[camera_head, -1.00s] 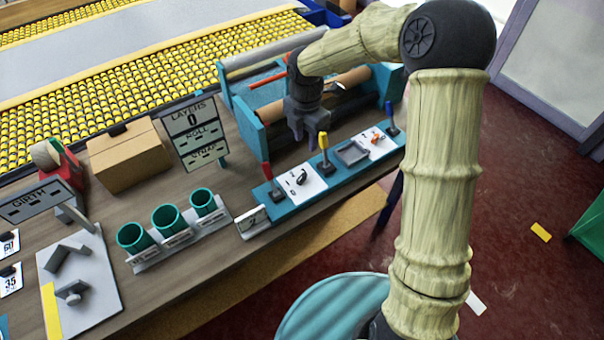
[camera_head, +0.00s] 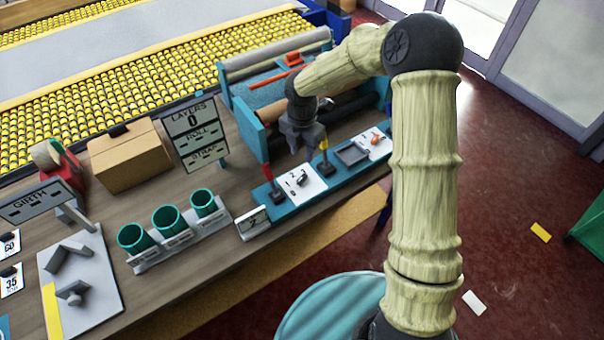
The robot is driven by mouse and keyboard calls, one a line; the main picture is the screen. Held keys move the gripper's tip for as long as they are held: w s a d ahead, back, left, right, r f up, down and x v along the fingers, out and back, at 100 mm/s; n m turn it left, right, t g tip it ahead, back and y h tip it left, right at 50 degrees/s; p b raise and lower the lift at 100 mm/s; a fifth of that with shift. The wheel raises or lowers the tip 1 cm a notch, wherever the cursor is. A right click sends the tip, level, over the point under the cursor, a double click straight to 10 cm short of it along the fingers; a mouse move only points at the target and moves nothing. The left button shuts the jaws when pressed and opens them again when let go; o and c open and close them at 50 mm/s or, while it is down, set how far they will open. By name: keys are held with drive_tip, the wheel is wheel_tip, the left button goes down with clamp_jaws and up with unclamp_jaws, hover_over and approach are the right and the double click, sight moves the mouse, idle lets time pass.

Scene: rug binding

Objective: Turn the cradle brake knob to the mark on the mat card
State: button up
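The teal cradle (camera_head: 250,128) stands at the back of the bench with a dark roll in it. A teal control strip (camera_head: 328,184) lies in front. On it a black knob (camera_head: 301,180) sits on a white dial plate (camera_head: 298,191), and an orange knob (camera_head: 376,140) sits on another white plate further right. I cannot tell which is the brake knob. A small card (camera_head: 254,222) with a dark mark, perhaps a 2, stands at the strip's left end. My gripper (camera_head: 302,148) points down above and behind the black knob, apart from it. Its fingers are too small to read.
A red-topped lever (camera_head: 268,173) and a yellow-topped lever (camera_head: 324,146) flank the black knob closely. Green cups (camera_head: 168,218), a counter sign (camera_head: 195,133) and a cardboard box (camera_head: 128,160) stand left.

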sight(302, 177)
wheel_tip(302, 177, down, 11)
drive_tip(key=shift+f+p, duration=0.2)
drive_tip(key=shift+p, duration=0.25)
clamp_jaws()
